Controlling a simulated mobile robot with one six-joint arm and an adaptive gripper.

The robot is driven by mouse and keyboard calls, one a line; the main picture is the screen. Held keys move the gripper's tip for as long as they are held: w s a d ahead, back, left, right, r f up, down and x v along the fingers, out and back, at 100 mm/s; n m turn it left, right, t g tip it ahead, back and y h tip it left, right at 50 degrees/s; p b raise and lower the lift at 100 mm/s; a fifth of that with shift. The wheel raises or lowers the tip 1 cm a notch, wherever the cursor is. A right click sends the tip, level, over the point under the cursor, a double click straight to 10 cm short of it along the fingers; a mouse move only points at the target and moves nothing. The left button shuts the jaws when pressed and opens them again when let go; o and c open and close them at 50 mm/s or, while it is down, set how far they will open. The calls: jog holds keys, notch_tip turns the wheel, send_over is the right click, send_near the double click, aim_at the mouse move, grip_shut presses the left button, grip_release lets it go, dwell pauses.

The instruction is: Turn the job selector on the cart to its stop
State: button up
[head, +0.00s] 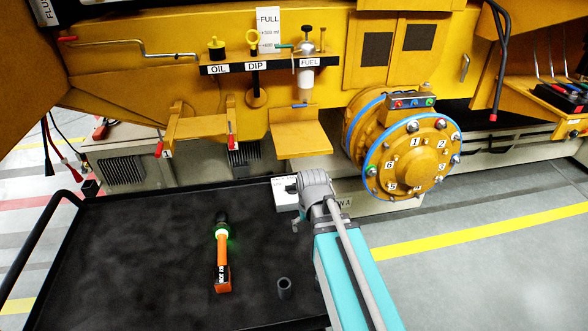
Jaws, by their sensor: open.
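A small white box (284,183) with dark marks along its top edge sits at the far right corner of the black-topped cart (130,240); it looks like the job selector. My gripper (294,190) is at this box, at the end of my grey wrist and teal arm. The jaws are open, but the wrist hides most of them and much of the box. A dark part shows against the white face; I cannot tell whether it is the selector knob or a fingertip. Contact and the knob's angle cannot be made out.
A grey socket (284,288) stands nearer my arm. A yellow machine (150,90) with a numbered round hub (412,160) rises behind. The cart's left half is clear.

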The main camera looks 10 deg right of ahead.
aim_at(292, 186)
jog(key=w+r+t+p, duration=0.1)
jog(key=w+r+t, duration=0.1)
jog(key=w, duration=0.9)
jog(key=w+r+t+p, duration=0.1)
jog(key=w+r, duration=0.1)
jog(key=w, duration=0.9)
jog(key=shift+r+t+p, duration=0.2)
jog(key=shift+t+p, duration=0.15)
jog(key=shift+t, duration=0.05)
jog(key=shift+f, duration=0.15)
jog(key=b+x, duration=1.2)
jog(key=x, duration=0.1)
jog(key=shift+f+b, duration=0.25)
jog(key=shift+b, duration=0.15)
